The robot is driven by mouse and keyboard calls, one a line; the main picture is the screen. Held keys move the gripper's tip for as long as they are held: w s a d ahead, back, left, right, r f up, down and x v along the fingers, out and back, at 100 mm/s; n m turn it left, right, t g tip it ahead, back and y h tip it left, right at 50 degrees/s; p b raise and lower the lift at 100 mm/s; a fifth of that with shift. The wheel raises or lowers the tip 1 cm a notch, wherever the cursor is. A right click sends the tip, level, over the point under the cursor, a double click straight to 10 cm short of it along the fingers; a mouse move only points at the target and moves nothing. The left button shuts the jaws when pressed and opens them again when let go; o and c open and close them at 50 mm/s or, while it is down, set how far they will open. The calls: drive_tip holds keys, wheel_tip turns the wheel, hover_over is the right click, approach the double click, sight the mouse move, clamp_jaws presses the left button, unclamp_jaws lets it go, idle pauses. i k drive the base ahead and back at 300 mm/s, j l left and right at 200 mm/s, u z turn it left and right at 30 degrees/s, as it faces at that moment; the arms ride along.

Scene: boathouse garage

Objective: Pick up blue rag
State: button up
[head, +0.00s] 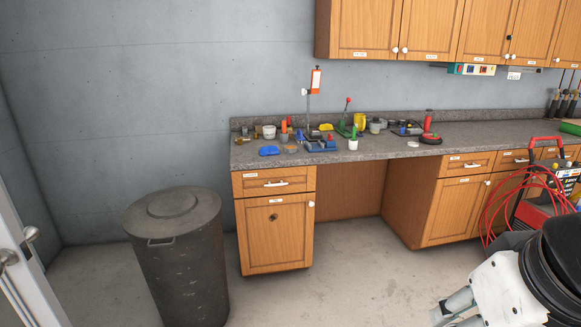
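A small blue bundle that looks like the blue rag (269,150) lies on the speckled grey countertop (375,152), near its left front corner. It looks crumpled and lies apart from the tools behind it. My gripper (456,309) shows only in part at the bottom right, beside my white and black arm. It is far from the rag, in front of and below the counter. Whether its fingers are open or shut is not clear.
A blue tool (319,144) and several small items crowd the counter right of the rag. A dark lidded bin (178,262) stands left of the wooden cabinet (274,235). A red-hosed machine (545,190) stands right. Floor (340,288) in front is clear.

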sight(270, 150)
drive_tip(key=i+l+u, duration=0.1)
drive_tip(key=i+u, duration=0.3)
drive_tip(key=i, duration=3.3)
